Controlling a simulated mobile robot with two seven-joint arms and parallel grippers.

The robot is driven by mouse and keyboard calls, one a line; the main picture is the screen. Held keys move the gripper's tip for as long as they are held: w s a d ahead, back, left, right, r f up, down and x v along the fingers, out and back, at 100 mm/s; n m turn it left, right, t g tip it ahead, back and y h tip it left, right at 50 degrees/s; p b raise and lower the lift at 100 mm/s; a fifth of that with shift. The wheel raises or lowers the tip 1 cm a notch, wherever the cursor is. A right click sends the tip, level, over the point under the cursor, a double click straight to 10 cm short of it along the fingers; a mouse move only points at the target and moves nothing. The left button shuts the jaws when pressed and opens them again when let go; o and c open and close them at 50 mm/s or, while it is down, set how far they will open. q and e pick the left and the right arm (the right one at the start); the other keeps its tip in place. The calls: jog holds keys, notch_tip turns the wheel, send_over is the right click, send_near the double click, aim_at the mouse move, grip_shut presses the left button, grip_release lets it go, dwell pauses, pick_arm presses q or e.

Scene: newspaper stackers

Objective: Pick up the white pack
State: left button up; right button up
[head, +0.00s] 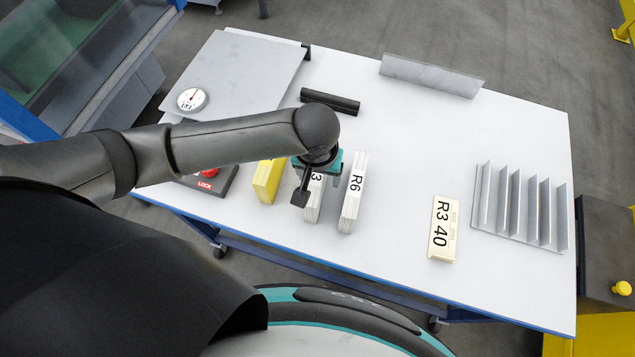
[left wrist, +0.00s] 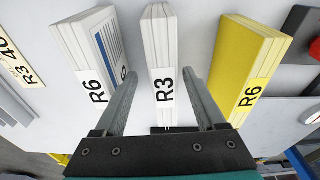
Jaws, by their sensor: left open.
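Two white packs stand on the white table. The one labelled R3 (head: 314,203) is partly hidden by my left gripper (head: 303,188), and the one labelled R6 (head: 352,195) stands to its right. In the left wrist view my left gripper (left wrist: 163,90) is open, with one finger on each side of the R3 pack (left wrist: 160,45). The jaws are not closed on it. The white R6 pack (left wrist: 82,38) is outside the left finger in that view. My right gripper is not in view.
A yellow pack (head: 267,182) stands close left of R3. An R3 40 label plate (head: 442,230) and a grey slotted rack (head: 520,212) are at right. A black bar (head: 330,102) lies behind the packs, and a scale (head: 245,75) is at back left. The table's middle right is clear.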

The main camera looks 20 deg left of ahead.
pick_arm(q)
jog(key=shift+w+a+f, duration=0.1)
jog(key=shift+w+f, duration=0.05)
jog(key=shift+f, duration=0.45)
jog(key=f+b, duration=0.1)
jog(key=f, duration=0.1)
jog(key=w+f, duration=0.1)
jog(key=f, duration=0.1)
jog(key=shift+a+f+b, duration=0.2)
jog(key=shift+b, duration=0.15)
jog(key=shift+s, duration=0.1)
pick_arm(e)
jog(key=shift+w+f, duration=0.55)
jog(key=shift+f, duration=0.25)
pick_arm(q)
grip_shut()
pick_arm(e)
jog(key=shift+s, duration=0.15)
